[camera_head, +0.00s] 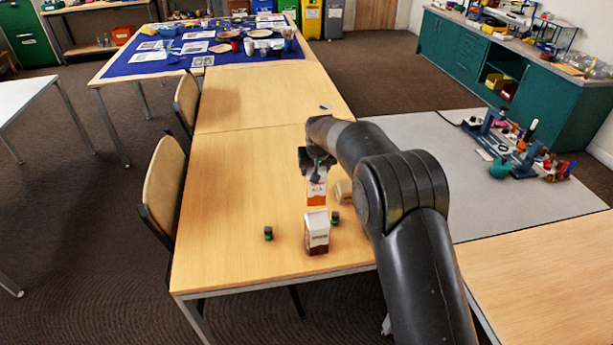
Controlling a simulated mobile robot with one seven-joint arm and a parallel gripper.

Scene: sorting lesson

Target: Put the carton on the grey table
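Two cartons stand upright on the wooden table. A white-and-brown carton (317,233) is near the table's front edge. A white-and-orange carton (316,193) stands just behind it. My gripper (317,174) points down at the top of the orange carton, whose upper part it hides. I cannot tell whether the fingers touch it or are open or shut. A broad grey surface (430,140), which looks like the grey table, lies to the right, beyond my arm. Its right part bears tools and small items; its left part is bare.
Small dark green-topped items (268,233) stand on either side of the brown carton. A beige object (344,191) lies right of the orange carton, partly behind my arm. Chairs (163,185) stand along the wooden table's (225,180) left edge. A blue cloth (225,57) covers the far table.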

